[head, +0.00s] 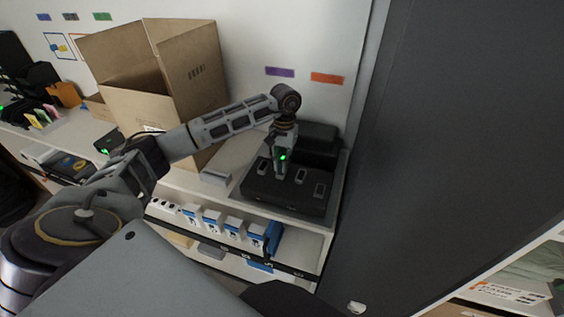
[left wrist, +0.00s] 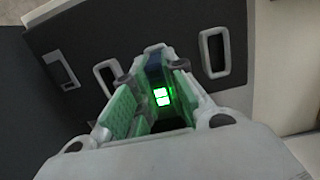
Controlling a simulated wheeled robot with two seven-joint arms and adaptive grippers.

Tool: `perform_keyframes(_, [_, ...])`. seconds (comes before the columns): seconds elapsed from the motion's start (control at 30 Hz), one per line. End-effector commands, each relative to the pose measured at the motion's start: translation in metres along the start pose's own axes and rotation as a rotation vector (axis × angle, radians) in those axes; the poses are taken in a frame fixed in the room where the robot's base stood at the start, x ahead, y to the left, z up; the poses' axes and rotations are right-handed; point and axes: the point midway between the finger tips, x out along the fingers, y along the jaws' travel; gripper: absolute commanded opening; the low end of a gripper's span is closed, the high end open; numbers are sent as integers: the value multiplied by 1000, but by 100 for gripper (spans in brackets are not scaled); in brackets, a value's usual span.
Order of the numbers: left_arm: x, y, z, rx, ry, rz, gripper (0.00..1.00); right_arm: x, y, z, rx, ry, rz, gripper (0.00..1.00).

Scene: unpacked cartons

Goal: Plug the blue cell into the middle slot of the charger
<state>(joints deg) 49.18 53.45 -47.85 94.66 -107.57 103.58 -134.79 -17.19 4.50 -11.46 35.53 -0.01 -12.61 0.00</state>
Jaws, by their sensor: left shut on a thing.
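The charger (head: 258,190) is a dark box on the counter with pale-rimmed slots in its top; it also shows in the left wrist view (left wrist: 80,42). My left gripper (head: 280,174) points down over it. In the left wrist view, its green-padded fingers (left wrist: 153,70) are shut on the blue cell (left wrist: 154,60), beside a bright green light. The cell lies between two visible slots, in line with the middle one. The middle slot is hidden behind the cell and fingers. I cannot tell whether the cell's end is in it. My right gripper is out of view.
An open cardboard carton (head: 185,85) stands behind my left forearm. A small grey block (head: 216,178) lies left of the charger. Blue-and-white boxes (head: 212,220) line the shelf below. A tall dark panel (head: 430,130) rises close on the charger's right.

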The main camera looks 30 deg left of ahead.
Motion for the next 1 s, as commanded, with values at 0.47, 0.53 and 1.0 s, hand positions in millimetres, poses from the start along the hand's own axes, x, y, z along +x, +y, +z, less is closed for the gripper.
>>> perform_keyframes(0.47, [2,0,0,0,0,0,19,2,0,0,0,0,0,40])
perform_keyframes(0.53, [2,0,0,0,0,0,28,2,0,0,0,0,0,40])
perform_keyframes(1.0, [1,0,0,0,0,0,39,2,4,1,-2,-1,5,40])
